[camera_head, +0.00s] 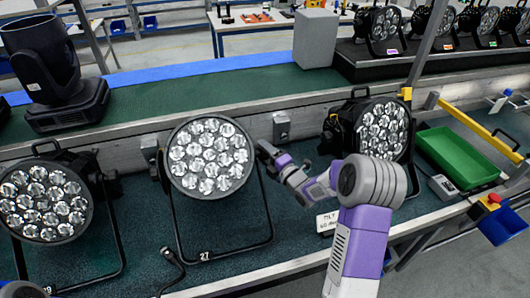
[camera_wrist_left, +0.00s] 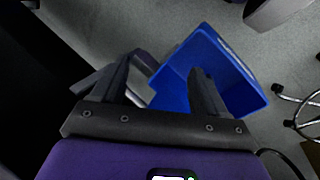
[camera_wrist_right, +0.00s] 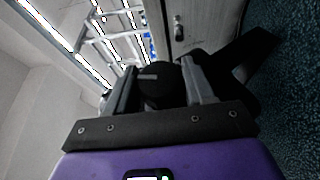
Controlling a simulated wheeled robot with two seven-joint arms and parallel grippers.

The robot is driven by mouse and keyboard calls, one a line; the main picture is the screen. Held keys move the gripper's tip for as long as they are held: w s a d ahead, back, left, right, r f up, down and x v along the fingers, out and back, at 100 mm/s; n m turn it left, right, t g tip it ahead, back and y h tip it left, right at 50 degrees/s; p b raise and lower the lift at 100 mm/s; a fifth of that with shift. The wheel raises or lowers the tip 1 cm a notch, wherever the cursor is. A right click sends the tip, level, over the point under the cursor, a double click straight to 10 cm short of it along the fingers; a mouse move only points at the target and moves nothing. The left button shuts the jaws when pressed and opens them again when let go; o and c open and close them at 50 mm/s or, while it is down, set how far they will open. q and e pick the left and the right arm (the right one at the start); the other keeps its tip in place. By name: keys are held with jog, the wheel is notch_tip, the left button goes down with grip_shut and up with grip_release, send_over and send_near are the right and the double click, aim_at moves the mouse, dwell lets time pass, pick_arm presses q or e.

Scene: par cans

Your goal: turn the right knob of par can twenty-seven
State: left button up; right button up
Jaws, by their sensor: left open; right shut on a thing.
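Par can twenty-seven (camera_head: 211,157) stands on the green bench in the head view, its round face of many lenses toward me and its stand marked 27. My right gripper (camera_head: 268,152) is at its right side, where the stand meets the can. In the right wrist view the fingers of my right gripper (camera_wrist_right: 158,68) are closed around the black round right knob (camera_wrist_right: 155,88), which has a light line on it. The fingers hide that knob in the head view. In the left wrist view my left gripper (camera_wrist_left: 160,70) is open and empty.
Another par can (camera_head: 45,203) stands to the left and another (camera_head: 382,130) to the right. A green tray (camera_head: 457,157) lies at the right. A dark moving-head light (camera_head: 50,70) stands behind. A blue bin (camera_wrist_left: 225,75) is beyond my left fingers, over grey floor.

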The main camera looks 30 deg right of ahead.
jog(key=shift+r+g+p, duration=0.2)
jog(key=shift+g+p, duration=0.1)
jog(key=shift+p, duration=0.15)
jog(key=m+g+p, duration=0.1)
jog(key=g+p, duration=0.1)
jog(key=p, duration=0.2)
jog(key=g+p, duration=0.2)
jog(key=p, duration=0.3)
jog(key=shift+r+m+g, duration=0.15)
jog(key=shift+m+g, duration=0.25)
jog(key=m+g+p, duration=0.1)
jog(key=g+p, duration=0.5)
jog(key=p, duration=1.6)
jog(key=shift+y, duration=0.3)
jog(key=shift+f+m+g+p, duration=0.2)
jog(key=shift+m+g+p, duration=0.2)
jog(key=shift+g+p, duration=0.45)
jog(key=shift+g, duration=0.25)
jog(key=shift+f+p, duration=0.1)
jog(key=shift+p, duration=0.3)
jog(key=o, duration=1)
